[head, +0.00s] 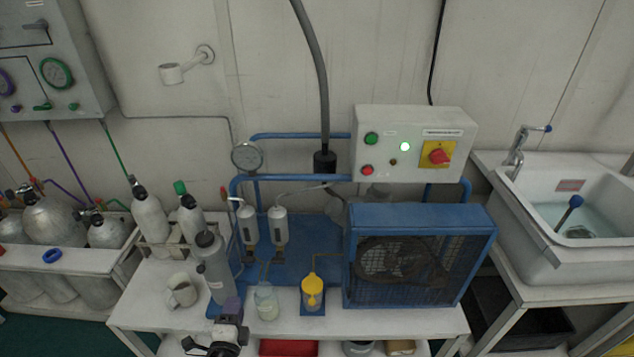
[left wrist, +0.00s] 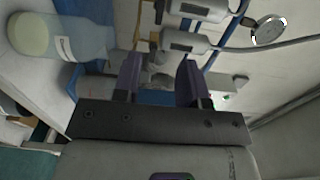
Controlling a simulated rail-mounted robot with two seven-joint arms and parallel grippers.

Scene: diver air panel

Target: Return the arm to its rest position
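My left gripper (head: 231,312) is low in the head view, by the front edge of the white bench (head: 390,322). The left wrist view shows its two purple-tipped fingers (left wrist: 159,82) apart with a gap between them. I see nothing held in the gap. Most of the left arm is out of the frame. My right gripper is in neither view.
A grey cylinder (head: 214,268), a mug (head: 182,291), a clear jar (head: 267,302) and a yellow-topped cup (head: 312,291) stand near the left gripper. A blue caged compressor (head: 420,258) fills the bench's right part. A sink (head: 575,215) is at right.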

